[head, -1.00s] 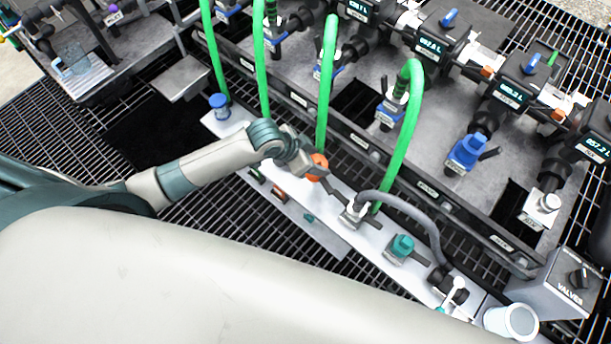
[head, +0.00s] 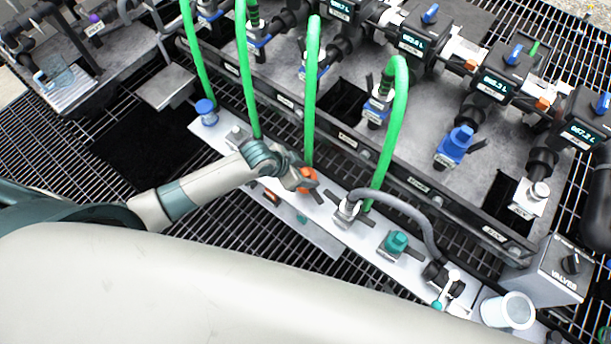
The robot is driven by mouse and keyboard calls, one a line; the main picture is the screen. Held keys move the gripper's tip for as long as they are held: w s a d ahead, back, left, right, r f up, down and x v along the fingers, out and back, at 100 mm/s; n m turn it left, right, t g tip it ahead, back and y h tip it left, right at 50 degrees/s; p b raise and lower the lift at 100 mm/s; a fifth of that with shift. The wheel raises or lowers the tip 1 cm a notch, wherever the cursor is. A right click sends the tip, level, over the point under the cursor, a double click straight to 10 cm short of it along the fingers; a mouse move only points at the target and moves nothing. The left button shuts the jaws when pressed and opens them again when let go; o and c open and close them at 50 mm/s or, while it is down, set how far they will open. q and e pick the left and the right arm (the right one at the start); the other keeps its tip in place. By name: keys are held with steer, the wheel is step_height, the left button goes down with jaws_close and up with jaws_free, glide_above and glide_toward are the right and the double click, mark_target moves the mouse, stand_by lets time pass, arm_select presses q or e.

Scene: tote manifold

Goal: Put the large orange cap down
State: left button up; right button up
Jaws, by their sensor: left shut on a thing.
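The large orange cap (head: 308,181) is in the head view, at the middle of the long white rail. My left gripper (head: 303,183) is shut on it, and the fingers and wrist hide part of the cap. The cap is at or just above the rail, between a green hose and the grey hose's connector. I cannot tell whether it touches the rail. My right gripper is not in view.
A blue cap (head: 206,111) and a teal cap (head: 396,242) sit on the rail. Green hoses (head: 312,95) rise close behind my left gripper. A grey hose (head: 412,208) arches to the right. A white cup (head: 508,309) stands at the rail's right end.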

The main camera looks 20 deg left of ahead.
arm_select(q)
steer(key=shift+f, duration=1.25)
steer(key=shift+f, duration=0.2)
steer(key=o, duration=1.2)
steer(key=shift+c, duration=0.2)
steer(key=shift+r, duration=0.1)
steer(key=shift+r, duration=0.15)
steer(key=v, duration=1.2)
